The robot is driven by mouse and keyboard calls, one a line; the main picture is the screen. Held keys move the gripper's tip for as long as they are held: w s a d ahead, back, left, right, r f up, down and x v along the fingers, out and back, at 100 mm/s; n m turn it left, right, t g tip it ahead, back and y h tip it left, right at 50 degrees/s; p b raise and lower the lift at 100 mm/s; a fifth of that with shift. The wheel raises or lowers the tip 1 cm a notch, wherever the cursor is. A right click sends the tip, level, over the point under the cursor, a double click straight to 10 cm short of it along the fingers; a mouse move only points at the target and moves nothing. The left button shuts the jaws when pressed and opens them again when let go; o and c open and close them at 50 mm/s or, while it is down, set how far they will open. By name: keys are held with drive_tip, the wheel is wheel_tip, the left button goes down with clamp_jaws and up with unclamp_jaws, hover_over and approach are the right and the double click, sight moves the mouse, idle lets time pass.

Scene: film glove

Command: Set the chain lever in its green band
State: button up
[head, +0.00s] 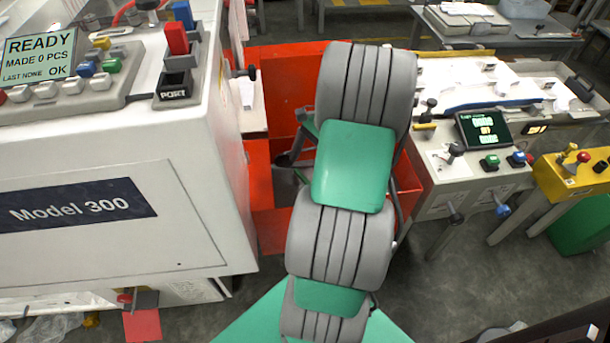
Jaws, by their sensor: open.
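I cannot tell for certain which control is the chain lever, and no green band can be made out. A short lever with a dark knob (456,150) stands on the grey console at the right, beside a small screen with green text (484,128). Another dark-knobbed control (430,106) stands behind it.
The white Model 300 machine (90,250) fills the left, its display (40,58) reading READY. Red-orange housing (270,195) lies behind my arm. The grey console (470,180) and a yellow control box (580,175) stand right. Dark floor (460,285) shows free at lower right.

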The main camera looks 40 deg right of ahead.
drive_tip(key=x, duration=0.2)
drive_tip(key=shift+a+f, duration=0.1)
drive_tip(key=shift+f, duration=0.25)
drive_tip(key=shift+c, duration=0.6)
